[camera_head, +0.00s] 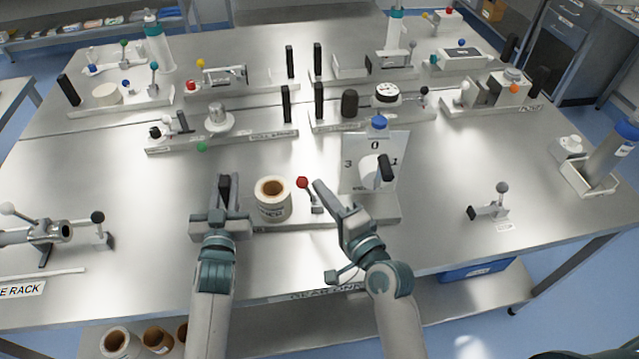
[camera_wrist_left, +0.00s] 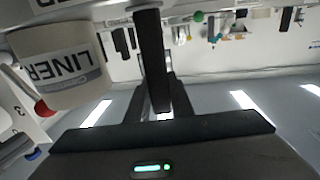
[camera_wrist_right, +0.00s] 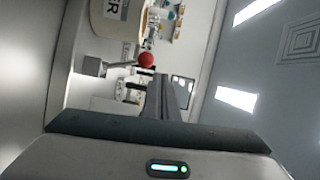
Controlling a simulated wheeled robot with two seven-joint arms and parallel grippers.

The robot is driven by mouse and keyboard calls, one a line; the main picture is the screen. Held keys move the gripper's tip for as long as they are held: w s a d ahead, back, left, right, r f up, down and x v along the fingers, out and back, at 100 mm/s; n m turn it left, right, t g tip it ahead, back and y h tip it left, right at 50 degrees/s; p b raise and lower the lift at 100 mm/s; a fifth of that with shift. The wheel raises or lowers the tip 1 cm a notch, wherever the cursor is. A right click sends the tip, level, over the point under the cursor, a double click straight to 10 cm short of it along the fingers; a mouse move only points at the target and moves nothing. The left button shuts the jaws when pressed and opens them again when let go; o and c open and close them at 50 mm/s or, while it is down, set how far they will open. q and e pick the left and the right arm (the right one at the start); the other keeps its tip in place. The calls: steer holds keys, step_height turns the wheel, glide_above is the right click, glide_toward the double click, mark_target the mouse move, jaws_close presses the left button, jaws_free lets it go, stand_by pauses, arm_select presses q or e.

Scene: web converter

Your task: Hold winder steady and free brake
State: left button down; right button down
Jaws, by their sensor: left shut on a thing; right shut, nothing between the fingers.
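The winder base (camera_head: 385,208) carries a white roll (camera_head: 272,207), a lever with a red knob (camera_head: 302,183) and a white dial plate marked 0, 1 and 3 (camera_head: 361,150). The roll's LINER label shows in the left wrist view (camera_wrist_left: 62,68). My left gripper (camera_head: 225,192) is shut on the black upright handle (camera_wrist_left: 152,55) left of the roll. My right gripper (camera_head: 322,188) is shut and empty, its tips just right of the red knob and apparently apart from it. The red knob also shows in the right wrist view (camera_wrist_right: 146,60), beyond the fingers.
Several similar fixtures stand behind. A small grey-knobbed lever (camera_head: 501,188) stands at right. Bare tabletop lies on both sides of the winder.

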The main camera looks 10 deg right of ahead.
arm_select(q)
steer(key=shift+s+f, duration=0.15)
steer(key=shift+f, duration=0.55)
arm_select(e)
steer(key=v, duration=0.3)
steer(key=r+v, duration=0.1)
steer(key=v, duration=0.2)
steer(key=shift+w+r, duration=0.1)
arm_select(q)
steer(key=shift+r+p, duration=0.35)
steer(key=shift+p, duration=0.05)
arm_select(e)
steer(key=shift+r, duration=0.35)
arm_select(q)
steer(key=c, duration=1.7)
jaws_free()
steer(key=shift+c, duration=0.2)
steer(key=shift+o, duration=1.3)
steer(key=shift+r, duration=0.1)
steer(key=shift+w+r, duration=0.1)
steer(key=shift+w, duration=0.1)
arm_select(e)
steer(key=shift+w+a, duration=0.1)
arm_select(q)
steer(key=shift+s, duration=0.1)
steer(key=s+a, duration=0.1)
steer(key=s, duration=1)
steer(key=shift+s+a, duration=0.15)
steer(key=shift+s, duration=0.25)
